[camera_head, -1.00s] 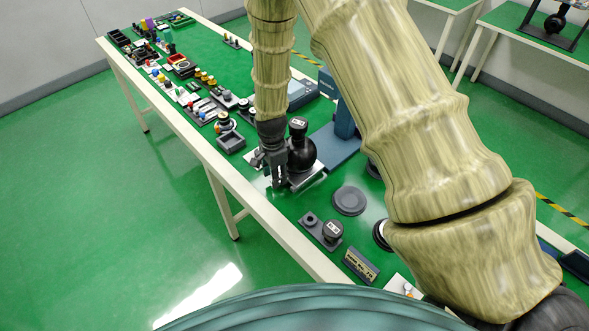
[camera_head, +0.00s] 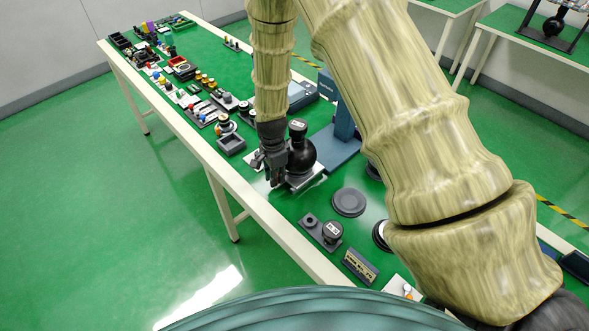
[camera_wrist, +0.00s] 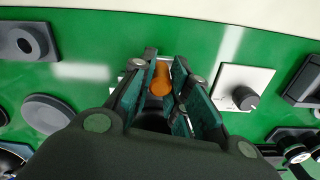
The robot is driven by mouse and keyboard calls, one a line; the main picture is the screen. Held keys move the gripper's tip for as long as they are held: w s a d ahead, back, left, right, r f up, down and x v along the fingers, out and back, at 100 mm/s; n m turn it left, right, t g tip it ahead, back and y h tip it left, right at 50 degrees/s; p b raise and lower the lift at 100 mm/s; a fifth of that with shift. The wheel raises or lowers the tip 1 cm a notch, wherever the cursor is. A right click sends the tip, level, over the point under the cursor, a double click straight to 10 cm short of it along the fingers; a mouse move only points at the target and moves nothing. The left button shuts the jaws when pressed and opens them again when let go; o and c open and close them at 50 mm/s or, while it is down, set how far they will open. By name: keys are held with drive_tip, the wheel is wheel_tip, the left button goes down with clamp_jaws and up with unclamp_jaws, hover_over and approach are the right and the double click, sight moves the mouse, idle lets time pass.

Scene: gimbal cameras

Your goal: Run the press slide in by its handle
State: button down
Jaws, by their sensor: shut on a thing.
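The press slide is a pale metal plate (camera_head: 307,181) carrying a round black body (camera_head: 300,157) in the head view, in front of the blue press (camera_head: 343,122). Its orange handle (camera_wrist: 161,79) shows in the wrist view between my fingers. My gripper (camera_head: 276,180) points down at the slide's near left side; in the wrist view my gripper (camera_wrist: 164,75) is shut on the handle. The handle is hidden behind my fingers in the head view. Much of the slide is hidden below my gripper in the wrist view.
A grey disc (camera_head: 348,202) and a dark block with a knob (camera_head: 322,232) lie nearer on the bench. A white plate with a black knob (camera_wrist: 244,97) is close beside my fingers.

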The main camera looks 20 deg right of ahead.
drive_tip(key=shift+d, duration=0.25)
drive_tip(key=shift+w+d+f, duration=0.1)
drive_tip(key=shift+w+d, duration=0.6)
drive_tip(key=shift+d, duration=1.45)
drive_tip(key=shift+w+d, duration=0.75)
drive_tip(key=shift+d, duration=1.35)
drive_tip(key=shift+w+d+f, duration=0.1)
drive_tip(key=shift+w+d, duration=0.6)
drive_tip(key=shift+d, duration=1.45)
drive_tip(key=shift+w+d+r, duration=0.1)
drive_tip(key=shift+d, duration=0.1)
drive_tip(key=c, duration=1.3)
unclamp_jaws()
drive_tip(key=shift+d, duration=0.15)
drive_tip(key=shift+w+a+r, duration=0.1)
drive_tip(key=shift+w+a, duration=0.05)
drive_tip(key=shift+a, duration=0.15)
drive_tip(key=shift+d, duration=0.1)
wheel_tip(320, 180, up, 12)
